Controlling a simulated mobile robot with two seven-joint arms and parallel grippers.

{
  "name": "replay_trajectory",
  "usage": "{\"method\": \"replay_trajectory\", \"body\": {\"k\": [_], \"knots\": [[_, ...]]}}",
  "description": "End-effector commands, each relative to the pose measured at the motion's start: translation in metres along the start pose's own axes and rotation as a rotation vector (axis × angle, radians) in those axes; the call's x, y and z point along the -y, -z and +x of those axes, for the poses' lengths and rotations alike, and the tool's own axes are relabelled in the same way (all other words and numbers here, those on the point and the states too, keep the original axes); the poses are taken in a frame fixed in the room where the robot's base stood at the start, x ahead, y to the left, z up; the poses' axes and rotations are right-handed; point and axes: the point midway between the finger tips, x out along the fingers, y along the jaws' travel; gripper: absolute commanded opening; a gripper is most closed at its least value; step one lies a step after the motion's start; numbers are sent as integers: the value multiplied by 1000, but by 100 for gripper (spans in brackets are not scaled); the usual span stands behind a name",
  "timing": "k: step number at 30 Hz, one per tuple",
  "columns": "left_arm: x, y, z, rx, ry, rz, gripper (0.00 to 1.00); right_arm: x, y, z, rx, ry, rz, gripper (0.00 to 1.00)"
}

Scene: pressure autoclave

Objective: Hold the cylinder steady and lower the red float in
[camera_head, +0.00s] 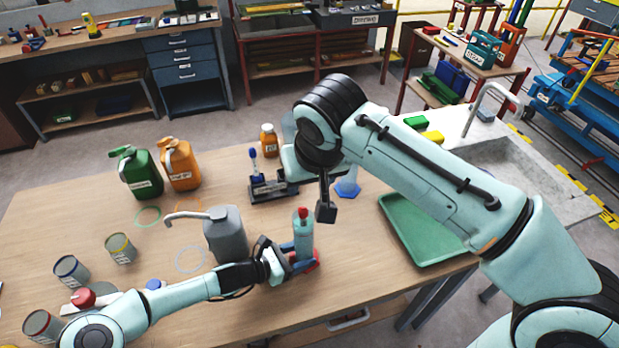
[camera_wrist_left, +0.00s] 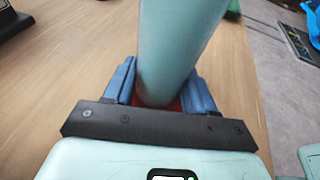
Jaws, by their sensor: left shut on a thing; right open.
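The pale teal cylinder (camera_head: 303,240) stands upright on a red base (camera_head: 314,264) near the table's front edge. The red float (camera_head: 303,212) shows at the cylinder's top; how deep it sits cannot be told. My left gripper (camera_head: 301,257) is shut on the cylinder low down. In the left wrist view its blue fingers (camera_wrist_left: 160,88) flank the cylinder (camera_wrist_left: 178,45), with red just showing beneath. My right gripper (camera_head: 325,208) is open and empty, pointing down just right of and above the float, apart from it. Its fingers are partly hidden by one another.
A grey spouted can (camera_head: 226,237) stands close left of the cylinder. Behind are a black stand (camera_head: 272,190), a blue-based clear vessel (camera_head: 348,188) and an amber bottle (camera_head: 269,140). A green tray (camera_head: 425,232) lies right. Green (camera_head: 137,173) and orange (camera_head: 180,165) jerrycans stand back left.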

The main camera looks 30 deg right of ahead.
Motion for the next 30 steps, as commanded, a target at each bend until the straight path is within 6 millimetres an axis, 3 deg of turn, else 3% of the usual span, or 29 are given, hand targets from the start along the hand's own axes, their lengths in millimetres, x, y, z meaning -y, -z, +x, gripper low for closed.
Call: {"method": "replay_trajectory", "body": {"k": [2,3,5,17,30], "knots": [[0,0,0,1,0,0,38,0,0,0,0,0,0,54],[0,0,0,1,0,0,69,0,0,0,0,0,0,54],[0,0,0,1,0,0,85,0,0,0,0,0,0,54],[-1,0,-8,0,-1,0,85,0,0,0,0,0,0,54],[-1,0,-94,-2,-3,1,85,0,0,0,0,0,0,54]]}}
